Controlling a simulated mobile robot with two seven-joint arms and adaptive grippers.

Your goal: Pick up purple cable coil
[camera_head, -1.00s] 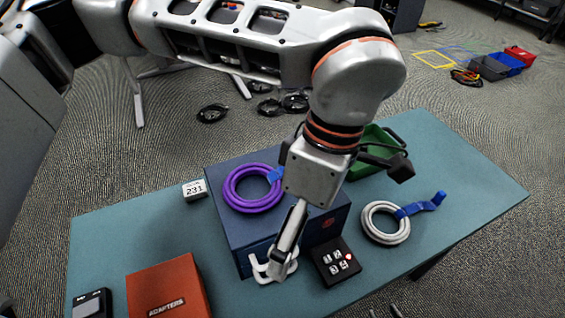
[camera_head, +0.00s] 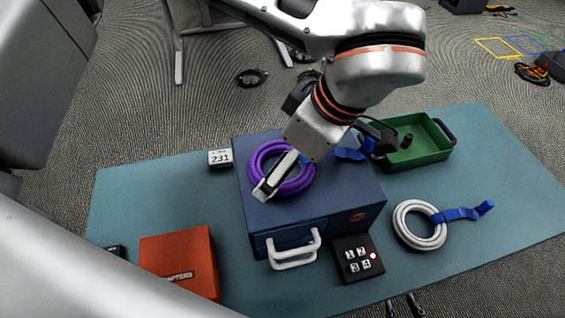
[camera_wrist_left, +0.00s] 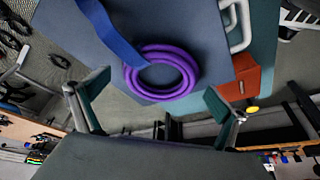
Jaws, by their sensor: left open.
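The purple cable coil (camera_head: 300,182) lies on top of the dark blue box, with a blue strap (camera_head: 350,153) at its right. In the head view a gripper (camera_head: 266,190) reaches in from the upper right, its fingers crossing in front of the coil. It is seen edge-on, so its opening and height above the coil are unclear. In the left wrist view my left gripper (camera_wrist_left: 158,105) is open and empty, its fingers wide apart. The whole purple coil (camera_wrist_left: 185,62) shows beyond and between them, with its blue strap (camera_wrist_left: 110,35) running to the upper left.
The blue box (camera_head: 330,205) has a white handle (camera_head: 295,250). A black keypad (camera_head: 357,260) stands at its front right. A red adapters box (camera_head: 180,255), a counter marked 231 (camera_head: 220,158), a white coil (camera_head: 420,225) and a green tray (camera_head: 415,150) also stand on the teal table (camera_head: 480,265).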

